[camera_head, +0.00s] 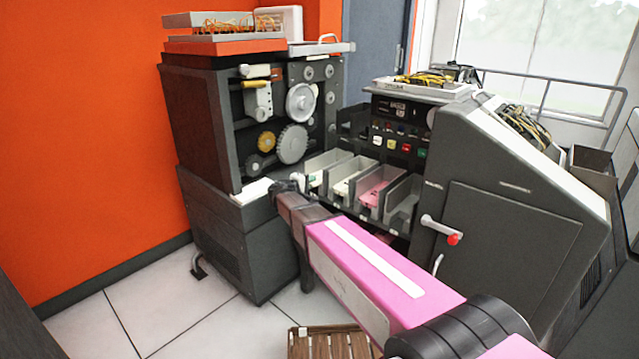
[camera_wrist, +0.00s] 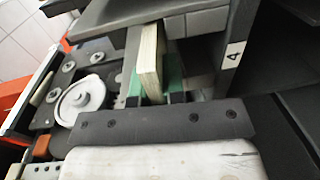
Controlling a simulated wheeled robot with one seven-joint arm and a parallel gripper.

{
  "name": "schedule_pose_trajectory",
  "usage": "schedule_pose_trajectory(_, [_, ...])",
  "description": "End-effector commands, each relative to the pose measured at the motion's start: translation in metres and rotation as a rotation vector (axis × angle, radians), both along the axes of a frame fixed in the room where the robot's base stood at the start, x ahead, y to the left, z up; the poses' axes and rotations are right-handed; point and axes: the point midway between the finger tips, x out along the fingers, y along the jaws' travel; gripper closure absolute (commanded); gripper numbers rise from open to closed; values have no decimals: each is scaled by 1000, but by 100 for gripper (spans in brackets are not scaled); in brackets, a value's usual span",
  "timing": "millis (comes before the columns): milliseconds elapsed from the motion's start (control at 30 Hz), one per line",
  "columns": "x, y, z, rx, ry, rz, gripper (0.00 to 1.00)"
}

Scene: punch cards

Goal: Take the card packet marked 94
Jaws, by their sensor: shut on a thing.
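A cream card packet (camera_wrist: 149,55) stands on edge between the green pads of my gripper (camera_wrist: 154,88) in the wrist view. The gripper is shut on it, and I cannot read a mark on it. A grey pocket wall is close beside the packet; whether they touch is unclear. In the head view my gripper (camera_head: 287,187) is at the left end of a row of card pockets, its fingertips hard to make out. A pink packet (camera_head: 374,190) and a pale packet (camera_head: 343,186) lie in pockets there. No 94 is legible.
A label reading 4 (camera_wrist: 234,54) is on a dark divider right of the packet. A dark machine with gears (camera_head: 293,143) stands left of the pockets, and a sloped grey cabinet (camera_head: 510,220) with a red-knobbed lever (camera_head: 441,229) stands right. A wooden slatted crate (camera_head: 330,343) is on the floor.

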Motion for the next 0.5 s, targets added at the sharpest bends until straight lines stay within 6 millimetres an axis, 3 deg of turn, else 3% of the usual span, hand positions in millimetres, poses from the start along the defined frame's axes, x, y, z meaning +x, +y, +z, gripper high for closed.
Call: schedule_pose_trajectory(500, [-39, 38, 0, 1, -1, 1, 100])
